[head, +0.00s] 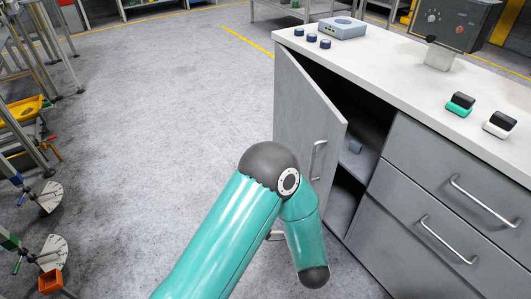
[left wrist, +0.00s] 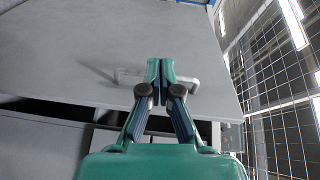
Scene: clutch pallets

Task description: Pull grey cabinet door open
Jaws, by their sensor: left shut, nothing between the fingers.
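The grey cabinet door (head: 297,112) stands partly open, swung out from the cabinet, with a dark gap beside it. Its metal bar handle (head: 315,160) is on the door's outer face, near the free edge. In the left wrist view the door (left wrist: 90,40) fills much of the picture, and the handle (left wrist: 190,83) lies across it. My left gripper (left wrist: 160,68) is shut and empty, its fingertips overlapping the handle in that view. I cannot tell whether they touch it. My arm hides the left gripper in the head view. My right gripper is not in view.
Two drawers with bar handles (head: 448,240) are right of the opening. The white worktop (head: 380,65) carries a grey box (head: 342,28), several dark blue pieces and a knobbed device (head: 455,22). Floor (head: 160,110) left of the door is clear.

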